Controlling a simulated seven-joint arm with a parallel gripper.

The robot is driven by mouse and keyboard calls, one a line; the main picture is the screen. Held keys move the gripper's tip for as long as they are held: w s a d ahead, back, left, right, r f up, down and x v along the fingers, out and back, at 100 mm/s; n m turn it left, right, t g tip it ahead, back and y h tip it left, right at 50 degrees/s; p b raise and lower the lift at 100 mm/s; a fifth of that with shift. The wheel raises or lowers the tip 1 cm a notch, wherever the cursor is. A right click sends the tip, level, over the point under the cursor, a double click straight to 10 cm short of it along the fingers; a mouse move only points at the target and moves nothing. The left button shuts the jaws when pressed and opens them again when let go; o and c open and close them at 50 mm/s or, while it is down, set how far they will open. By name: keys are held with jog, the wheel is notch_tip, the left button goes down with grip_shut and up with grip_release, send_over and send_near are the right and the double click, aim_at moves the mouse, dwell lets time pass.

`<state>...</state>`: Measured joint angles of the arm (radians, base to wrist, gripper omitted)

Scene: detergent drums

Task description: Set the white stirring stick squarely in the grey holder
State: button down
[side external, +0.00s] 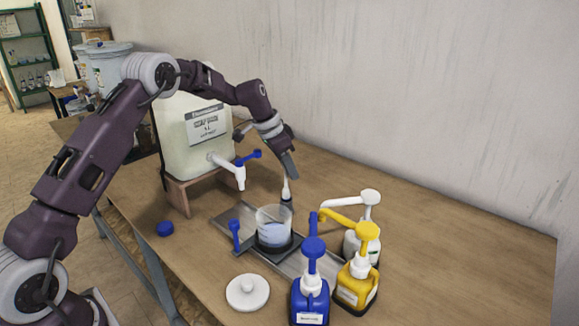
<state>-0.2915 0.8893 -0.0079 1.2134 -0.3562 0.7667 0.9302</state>
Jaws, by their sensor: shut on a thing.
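My gripper (287,172) is behind the clear beaker, pointing down, and is shut on the white stirring stick (286,190). Only a short lower part of the stick shows below the fingers, and it looks close to upright. A small dark piece (287,203), which looks like the grey holder, is directly under the stick at the back edge of the metal tray. The stick's lower end meets it in the picture. At this size I cannot tell whether the stick is seated inside it or just above it.
The beaker (273,222) stands on the metal tray (238,212), near a blue-handled tap. A large drum (190,130) with a spout is on a wooden stand at left. Blue (311,297), yellow (356,285) and white pump bottles stand at right front. The table's right side is clear.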

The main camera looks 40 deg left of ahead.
jog(key=shift+f, duration=0.2)
dwell(0.3)
jog(key=shift+f, duration=1.6)
jog(key=c, duration=0.8)
grip_release()
jog(key=shift+r, duration=3.75)
